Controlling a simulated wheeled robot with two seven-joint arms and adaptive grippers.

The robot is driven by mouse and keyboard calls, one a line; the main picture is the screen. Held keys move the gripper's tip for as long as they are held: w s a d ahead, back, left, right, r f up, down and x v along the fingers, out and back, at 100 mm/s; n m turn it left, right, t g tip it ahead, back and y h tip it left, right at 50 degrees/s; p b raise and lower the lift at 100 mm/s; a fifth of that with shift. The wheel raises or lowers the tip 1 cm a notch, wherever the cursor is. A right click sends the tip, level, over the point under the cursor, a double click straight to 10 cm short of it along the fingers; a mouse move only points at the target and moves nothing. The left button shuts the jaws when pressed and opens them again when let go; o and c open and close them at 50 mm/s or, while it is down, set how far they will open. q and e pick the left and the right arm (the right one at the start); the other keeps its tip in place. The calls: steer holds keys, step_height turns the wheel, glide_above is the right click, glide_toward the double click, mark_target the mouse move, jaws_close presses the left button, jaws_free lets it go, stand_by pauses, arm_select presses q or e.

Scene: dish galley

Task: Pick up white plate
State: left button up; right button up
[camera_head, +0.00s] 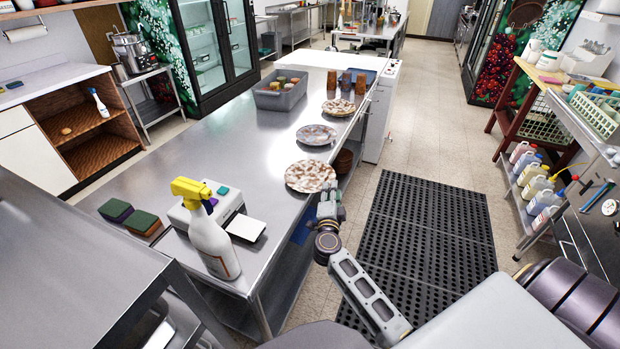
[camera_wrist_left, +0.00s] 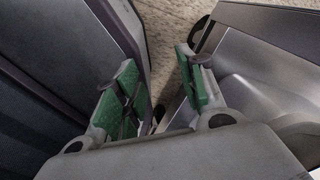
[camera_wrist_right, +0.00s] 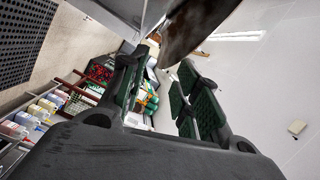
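The nearest plate (camera_head: 311,176), white with brown blotches, lies flat at the right edge of the steel counter. My right gripper (camera_head: 329,203) is just in front of its near right rim. In the right wrist view, its fingers (camera_wrist_right: 160,72) are apart with nothing clearly between them, and a brown plate edge (camera_wrist_right: 197,24) shows just beyond the tips. I cannot tell whether they touch. A greyer plate (camera_head: 316,135) and another blotched plate (camera_head: 339,107) lie farther back. My left gripper (camera_wrist_left: 157,80) is open and empty, and is not seen in the head view.
A spray bottle (camera_head: 210,240) and sponges (camera_head: 143,223) stand on the near counter (camera_head: 262,183). A grey bin (camera_head: 282,95) and brown cups (camera_head: 346,80) are farther back. Brown bowls (camera_head: 344,160) sit below the counter edge. A black floor mat (camera_head: 425,235) lies right.

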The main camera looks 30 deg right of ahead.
mark_target(333, 177)
steer(key=x, duration=0.5)
steer(key=shift+w+d, duration=0.2)
steer(key=shift+w, duration=0.05)
steer(key=shift+w+d, duration=0.2)
steer(key=shift+w, duration=0.2)
steer(key=shift+w+d, duration=0.35)
steer(key=shift+w, duration=0.2)
steer(key=shift+d, duration=0.1)
steer(key=shift+c, duration=1.4)
jaws_close()
arm_select(q)
steer(key=shift+a+f, duration=0.2)
steer(key=shift+a, duration=0.1)
